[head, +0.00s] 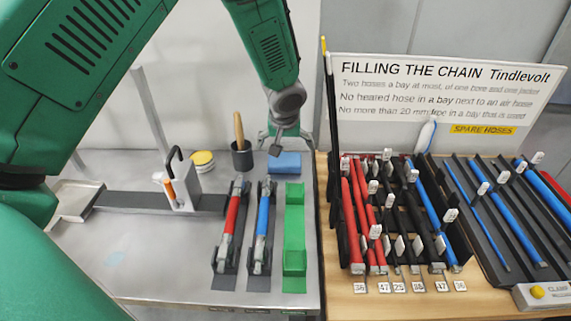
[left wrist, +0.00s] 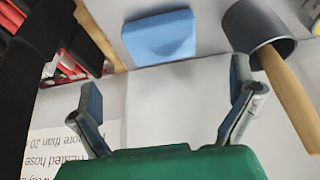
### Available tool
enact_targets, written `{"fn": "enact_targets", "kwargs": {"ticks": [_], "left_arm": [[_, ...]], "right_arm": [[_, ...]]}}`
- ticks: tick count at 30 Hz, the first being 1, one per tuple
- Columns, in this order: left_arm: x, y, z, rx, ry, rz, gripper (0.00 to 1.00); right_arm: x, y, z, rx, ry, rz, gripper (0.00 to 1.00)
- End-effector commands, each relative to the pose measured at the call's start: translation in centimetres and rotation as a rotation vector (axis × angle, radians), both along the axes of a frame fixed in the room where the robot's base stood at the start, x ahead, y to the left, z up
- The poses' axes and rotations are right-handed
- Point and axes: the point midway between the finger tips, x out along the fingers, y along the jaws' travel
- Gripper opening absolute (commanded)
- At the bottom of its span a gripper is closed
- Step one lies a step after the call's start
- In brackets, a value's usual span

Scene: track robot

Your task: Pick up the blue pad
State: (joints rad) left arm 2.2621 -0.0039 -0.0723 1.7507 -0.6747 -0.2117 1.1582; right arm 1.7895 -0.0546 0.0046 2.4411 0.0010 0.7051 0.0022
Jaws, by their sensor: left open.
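The blue pad (head: 285,163) lies flat on the grey table near its right edge, behind a green holder. It also shows in the left wrist view (left wrist: 160,37), beyond my fingertips and clear of them. My left gripper (head: 287,135) is open and empty, just above and behind the pad in the head view. In the left wrist view its two fingers (left wrist: 167,98) stand apart with nothing between them. My right gripper is in neither view.
A dark cup (head: 242,158) with a wooden-handled tool stands just left of the pad. A green holder (head: 294,230) and two hose cradles lie in front. A hose rack (head: 400,215) and a sign (head: 440,100) stand to the right. Bare table lies at front left.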

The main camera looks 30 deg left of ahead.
Motion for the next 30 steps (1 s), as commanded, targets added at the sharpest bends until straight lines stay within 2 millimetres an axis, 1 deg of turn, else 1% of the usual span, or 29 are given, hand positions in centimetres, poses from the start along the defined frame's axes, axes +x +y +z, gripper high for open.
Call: {"fn": "enact_targets", "kwargs": {"ticks": [1,3,11,18,22,28,29,30], "left_arm": [[0.3,0.2,-1.0,0.000,0.002,0.000,1.00],[0.6,0.4,-1.9,0.000,0.001,0.000,1.00],[1.1,0.8,-3.7,0.001,0.000,0.000,1.00],[2.2,1.6,-7.0,-0.001,0.001,0.001,1.00],[2.5,1.8,-7.8,0.001,-0.001,0.000,1.00],[2.5,1.8,-7.8,0.001,-0.002,0.000,1.00],[2.5,1.8,-7.8,0.001,-0.001,0.000,0.93],[2.5,1.8,-7.8,0.001,-0.001,0.000,0.79]], "right_arm": [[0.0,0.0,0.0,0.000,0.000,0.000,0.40],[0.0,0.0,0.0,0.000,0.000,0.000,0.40],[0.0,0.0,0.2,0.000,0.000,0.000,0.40],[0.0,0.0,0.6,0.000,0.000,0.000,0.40],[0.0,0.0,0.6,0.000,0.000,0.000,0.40],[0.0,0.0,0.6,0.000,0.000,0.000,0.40],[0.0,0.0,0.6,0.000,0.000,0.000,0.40],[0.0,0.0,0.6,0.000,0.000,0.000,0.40]]}}
